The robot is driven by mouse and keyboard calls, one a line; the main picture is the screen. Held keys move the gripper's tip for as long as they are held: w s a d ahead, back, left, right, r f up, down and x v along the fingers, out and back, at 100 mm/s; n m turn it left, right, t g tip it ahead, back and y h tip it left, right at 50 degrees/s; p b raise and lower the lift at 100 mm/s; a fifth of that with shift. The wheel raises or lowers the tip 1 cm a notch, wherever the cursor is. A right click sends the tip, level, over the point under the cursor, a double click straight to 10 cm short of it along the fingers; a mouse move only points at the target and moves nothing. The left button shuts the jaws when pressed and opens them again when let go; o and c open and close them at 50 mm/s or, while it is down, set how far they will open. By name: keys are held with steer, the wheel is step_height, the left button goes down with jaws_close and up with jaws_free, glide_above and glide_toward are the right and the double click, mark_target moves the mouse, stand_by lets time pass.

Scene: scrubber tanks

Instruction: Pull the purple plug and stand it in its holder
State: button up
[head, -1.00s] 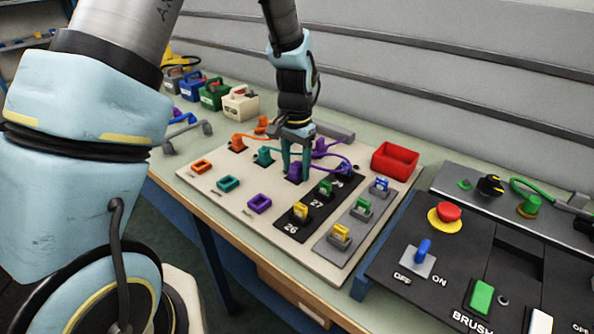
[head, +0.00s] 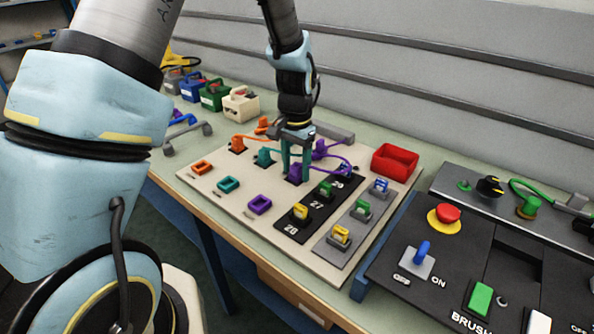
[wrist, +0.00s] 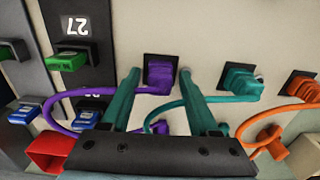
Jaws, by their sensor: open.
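The purple plug (head: 295,172) sits in its dark socket on the pale board, with a purple cable looping to the right; it also shows in the wrist view (wrist: 158,75) with the socket just above it. My gripper (head: 297,168) is open and points down at the plug. In the wrist view its teal fingers (wrist: 158,78) stand on either side of the plug with gaps beside it. The purple holder (head: 259,204), an open rectangular frame, lies empty on the board nearer the front edge.
Teal (head: 264,157) and orange (head: 237,143) plugs with cables stand left of the purple plug. Empty teal (head: 228,184) and orange (head: 202,167) holders lie in front. Black and grey strips with coloured switches and a red bin (head: 395,160) are to the right.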

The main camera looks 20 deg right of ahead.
mark_target(296, 165)
steer(key=shift+c, duration=0.2)
jaws_close()
stand_by(1.1)
steer(key=o, duration=0.7)
jaws_free()
steer(key=shift+c, duration=0.2)
steer(key=shift+r, duration=0.1)
step_height(296, 165, up, 11)
steer(key=b, duration=0.2)
steer(key=shift+f, duration=0.2)
steer(key=shift+c, duration=0.2)
